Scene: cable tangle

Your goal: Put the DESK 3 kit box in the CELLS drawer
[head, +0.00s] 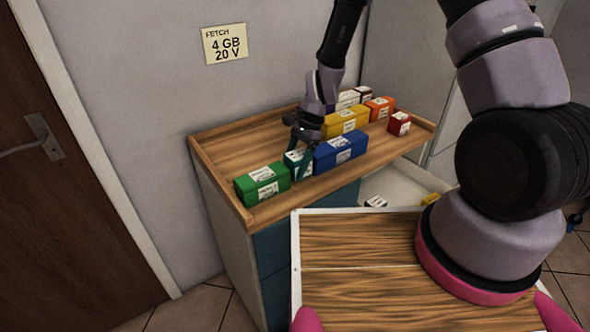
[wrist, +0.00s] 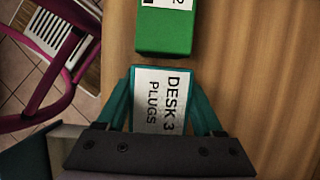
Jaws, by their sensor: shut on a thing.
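The DESK 3 kit box (wrist: 159,100), with a white label reading "DESK 3 PLUGS", sits between the two teal fingers of my gripper (wrist: 165,110) in the wrist view. My gripper is shut on it. In the head view the box (head: 293,164) is partly hidden by the fingers, at the cabinet top's front edge between a green box and a blue box. I cannot tell whether it is resting or slightly lifted. An open drawer (head: 408,180) shows below the top at the right. Its front is hidden, so I cannot read whether it is the CELLS drawer.
A green box (head: 262,184) lies left of my gripper and a blue box (head: 340,150) right of it. Yellow (head: 346,121), orange (head: 380,108) and red (head: 399,123) boxes stand farther back. The drawer holds a labelled item (head: 376,201) and a yellow one (head: 430,198). The top's left-rear is clear.

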